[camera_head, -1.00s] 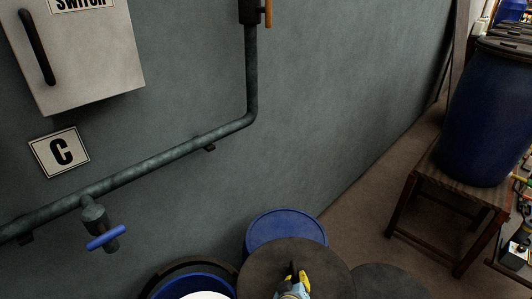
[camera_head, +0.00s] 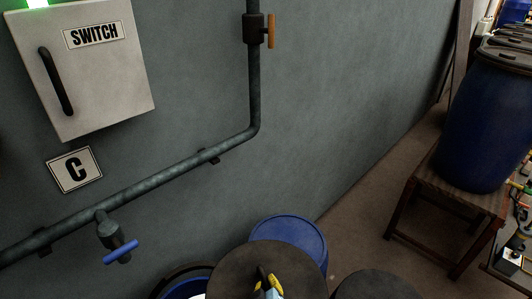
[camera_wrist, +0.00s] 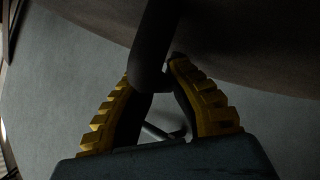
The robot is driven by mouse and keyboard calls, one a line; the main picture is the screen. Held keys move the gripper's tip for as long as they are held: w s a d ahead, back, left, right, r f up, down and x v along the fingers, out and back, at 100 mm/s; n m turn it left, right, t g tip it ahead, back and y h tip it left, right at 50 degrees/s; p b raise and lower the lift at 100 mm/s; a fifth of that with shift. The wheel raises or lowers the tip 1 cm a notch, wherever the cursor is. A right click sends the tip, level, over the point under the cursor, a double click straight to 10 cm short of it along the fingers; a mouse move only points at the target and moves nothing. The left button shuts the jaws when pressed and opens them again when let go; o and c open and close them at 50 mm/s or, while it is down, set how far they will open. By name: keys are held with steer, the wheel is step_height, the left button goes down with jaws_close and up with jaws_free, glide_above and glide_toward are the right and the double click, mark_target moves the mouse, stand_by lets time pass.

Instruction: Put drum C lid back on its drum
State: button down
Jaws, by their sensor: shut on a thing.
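My gripper (camera_head: 267,282) is at the bottom of the head view, shut on the upright handle of a dark brown round lid (camera_head: 232,268). In the wrist view its yellow ribbed fingers (camera_wrist: 153,74) close around the dark handle (camera_wrist: 157,40), and the lid's face (camera_wrist: 250,45) fills the upper right. An open blue drum (camera_head: 183,290) with a dark rim shows at the bottom left of the head view, mostly cut off. The lid hides its right part; I cannot tell the height between them.
A blue-topped drum (camera_head: 292,238) stands behind the lid. Another dark disc (camera_head: 377,287) is at the lower right. A blue-handled tap (camera_head: 118,250) and a pipe (camera_head: 165,185) run along the wall. A blue barrel (camera_head: 480,125) stands on a wooden stool (camera_head: 430,205).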

steer(key=s+r+p, duration=0.7)
steer(key=r+p, duration=0.5)
steer(key=p, duration=0.1)
steer(key=shift+a+r+p, duration=0.15)
steer(key=shift+r+p, duration=0.15)
steer(key=shift+r, duration=0.1)
steer(key=shift+f, duration=0.15)
